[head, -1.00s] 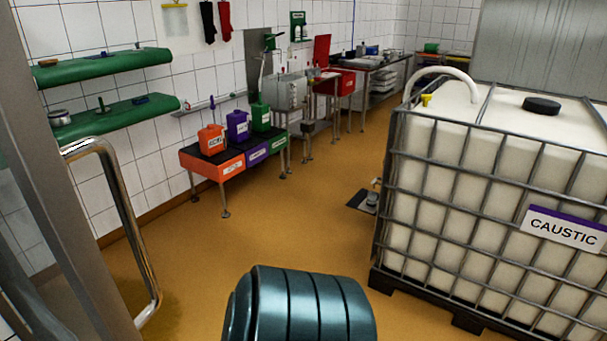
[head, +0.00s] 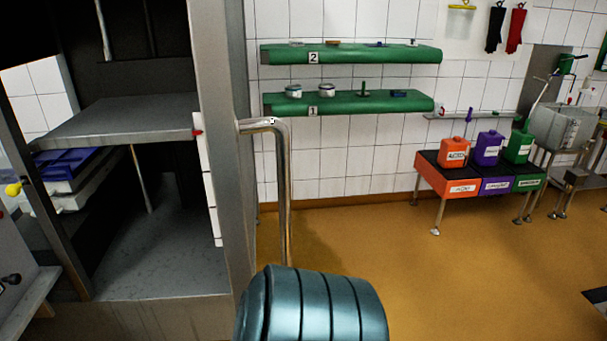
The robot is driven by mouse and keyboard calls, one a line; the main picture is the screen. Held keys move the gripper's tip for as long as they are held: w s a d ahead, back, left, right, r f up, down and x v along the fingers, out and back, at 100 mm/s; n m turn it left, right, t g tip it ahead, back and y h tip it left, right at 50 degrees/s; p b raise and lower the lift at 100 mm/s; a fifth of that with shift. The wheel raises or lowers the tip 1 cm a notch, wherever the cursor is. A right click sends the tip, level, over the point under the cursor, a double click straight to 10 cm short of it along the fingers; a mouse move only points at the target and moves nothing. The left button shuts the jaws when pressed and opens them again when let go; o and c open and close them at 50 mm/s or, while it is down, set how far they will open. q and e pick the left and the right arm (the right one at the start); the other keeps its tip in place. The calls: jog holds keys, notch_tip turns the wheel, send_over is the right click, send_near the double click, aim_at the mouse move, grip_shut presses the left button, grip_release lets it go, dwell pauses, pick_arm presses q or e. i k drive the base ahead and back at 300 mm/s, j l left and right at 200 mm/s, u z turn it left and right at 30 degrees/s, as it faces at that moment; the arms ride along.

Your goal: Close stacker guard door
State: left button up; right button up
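The stacker (head: 140,270) stands at the left as a grey metal frame, and I see into its open front. A curved steel bar handle (head: 284,190) is fixed to a tall grey upright (head: 225,110) at the right of the opening. I take this upright as the guard door's edge, standing open, but cannot tell clearly where door and frame part. A white strip with a red piece runs along its inner side. Neither gripper shows. A teal ribbed part of my own arm fills the bottom middle, in front of the handle's lower end.
Inside the stacker are a grey shelf (head: 125,122) and a stack of blue and white trays (head: 70,175). Green wall shelves (head: 350,55) hang behind. A low stand with orange, purple and green jugs (head: 488,148) is at right. The yellow-brown floor (head: 440,280) between is largely clear.

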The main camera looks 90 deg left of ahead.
aim_at(207, 27)
jog(key=i+u, duration=0.1)
jog(key=u, duration=0.3)
jog(key=i+u, duration=0.1)
jog(key=u, duration=0.65)
jog(key=i+u, duration=0.15)
jog(key=u, duration=0.65)
jog(key=i+l+u, duration=0.1)
jog(key=u, duration=0.3)
jog(key=i+u, duration=0.1)
jog(key=u, duration=0.25)
jog(key=l+u, duration=0.15)
jog(key=u, duration=0.25)
jog(key=i+l+u, duration=0.1)
jog(key=u, duration=0.25)
jog(key=i+l+u, duration=0.15)
jog(key=u, duration=0.15)
jog(key=i+l+u, duration=0.15)
jog(key=u, duration=0.2)
